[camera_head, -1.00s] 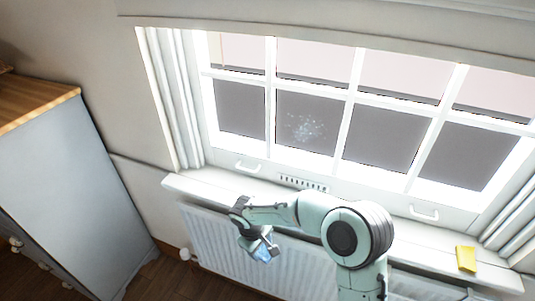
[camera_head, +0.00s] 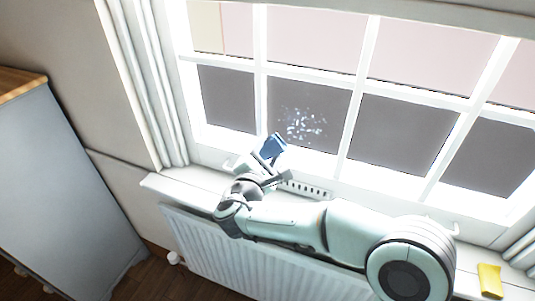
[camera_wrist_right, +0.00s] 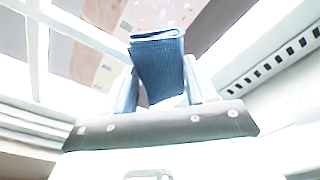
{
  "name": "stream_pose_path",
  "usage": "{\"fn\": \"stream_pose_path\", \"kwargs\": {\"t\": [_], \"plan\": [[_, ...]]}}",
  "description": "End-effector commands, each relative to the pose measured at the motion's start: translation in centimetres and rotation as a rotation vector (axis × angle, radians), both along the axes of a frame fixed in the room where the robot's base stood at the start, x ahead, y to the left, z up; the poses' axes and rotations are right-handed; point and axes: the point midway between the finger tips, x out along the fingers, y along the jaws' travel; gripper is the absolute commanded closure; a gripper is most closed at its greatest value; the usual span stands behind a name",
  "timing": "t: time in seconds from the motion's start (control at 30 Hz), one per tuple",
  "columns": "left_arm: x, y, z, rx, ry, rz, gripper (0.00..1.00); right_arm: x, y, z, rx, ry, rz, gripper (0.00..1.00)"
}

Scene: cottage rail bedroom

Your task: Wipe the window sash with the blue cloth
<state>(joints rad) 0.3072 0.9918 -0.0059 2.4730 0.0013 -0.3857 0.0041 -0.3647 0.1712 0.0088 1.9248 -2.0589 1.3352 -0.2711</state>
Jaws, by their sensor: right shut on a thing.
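The window sash (camera_head: 360,85) has white bars and several panes. A speckled pale smudge (camera_head: 304,125) marks a lower pane, left of centre. My right gripper (camera_head: 264,160) is shut on the folded blue cloth (camera_head: 271,147) and holds it up in front of the sash's lower part, just left of and below the smudge. In the right wrist view the cloth (camera_wrist_right: 158,62) stands between the two fingers, with panes and bars beyond. I cannot tell whether it touches the glass. My left gripper is not in view.
The white sill (camera_head: 170,184) runs under the window, with a radiator (camera_head: 200,240) below it. A yellow item (camera_head: 490,281) lies on the sill at the right. A slotted vent (camera_head: 305,189) is on the lower frame. A grey cabinet (camera_head: 60,190) stands at the left.

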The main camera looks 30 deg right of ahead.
Motion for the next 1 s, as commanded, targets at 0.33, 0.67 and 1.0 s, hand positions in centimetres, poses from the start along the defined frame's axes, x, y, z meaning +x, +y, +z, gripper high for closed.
{"fn": "stream_pose_path", "kwargs": {"t": [0.33, 0.67, 1.0], "plan": [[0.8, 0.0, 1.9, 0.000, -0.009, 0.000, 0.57, 2.4, -2.8, 0.2, 0.000, 0.002, -0.003, 0.68], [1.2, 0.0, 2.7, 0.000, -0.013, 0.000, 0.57, 3.4, -4.0, 0.0, 0.001, 0.002, -0.001, 0.68], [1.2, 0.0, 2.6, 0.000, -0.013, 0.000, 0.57, 3.5, -4.0, -0.1, 0.003, 0.001, -0.001, 0.68]]}}
